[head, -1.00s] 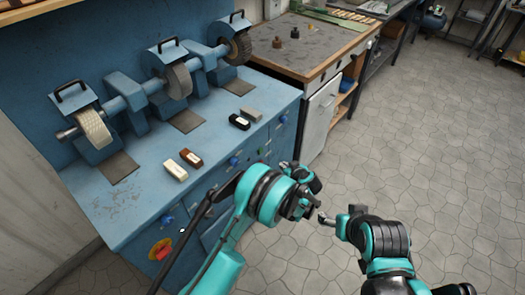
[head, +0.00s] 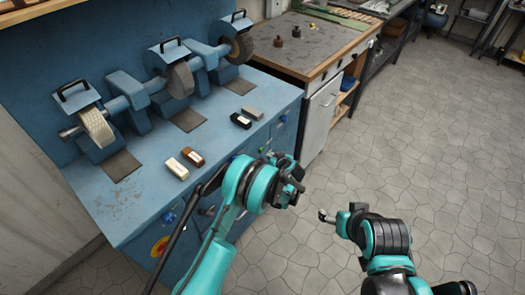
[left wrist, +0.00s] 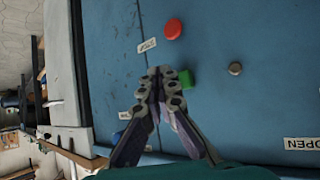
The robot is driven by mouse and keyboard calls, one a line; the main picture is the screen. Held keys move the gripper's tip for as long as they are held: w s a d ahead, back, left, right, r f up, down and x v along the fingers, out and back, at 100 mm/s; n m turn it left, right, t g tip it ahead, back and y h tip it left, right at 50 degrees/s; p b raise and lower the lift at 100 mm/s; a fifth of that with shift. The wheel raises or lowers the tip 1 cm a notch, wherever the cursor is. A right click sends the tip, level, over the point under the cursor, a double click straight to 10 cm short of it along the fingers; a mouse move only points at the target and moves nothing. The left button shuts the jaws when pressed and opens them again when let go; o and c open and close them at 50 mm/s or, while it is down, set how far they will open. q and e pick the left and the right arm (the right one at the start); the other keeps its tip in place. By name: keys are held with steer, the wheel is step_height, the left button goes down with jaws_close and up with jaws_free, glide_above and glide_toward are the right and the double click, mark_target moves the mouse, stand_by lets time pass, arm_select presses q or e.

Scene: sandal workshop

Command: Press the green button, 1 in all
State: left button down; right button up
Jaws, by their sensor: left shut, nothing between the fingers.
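The green button (left wrist: 187,79) sits on the blue panel in the left wrist view. My left gripper (left wrist: 162,76) is shut and empty, with its fingertips just left of the green button in that view; I cannot tell whether they touch it. In the head view my left gripper (head: 299,184) is at the front of the blue grinder bench (head: 135,205), and the green button cannot be made out there. My right gripper (head: 325,216) is over open floor, away from the bench; its finger opening is unclear.
Grinding wheels (head: 98,128) and small blocks stand on the bench. The floor at right is clear.

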arm_select(q)
steer(key=shift+w+a, duration=0.55)
steer(key=shift+a, duration=0.15)
steer(key=shift+a, duration=0.1)
stand_by(0.9)
steer(key=shift+w+a+b, duration=0.2)
steer(key=shift+b, duration=0.15)
steer(key=shift+w+a, duration=0.3)
steer(key=shift+a, duration=0.1)
stand_by(0.5)
steer(key=shift+d, duration=0.1)
steer(key=shift+s+d+b, duration=0.4)
steer(key=shift+s+d, duration=0.15)
steer(key=shift+d, duration=0.05)
steer(key=shift+d, duration=0.15)
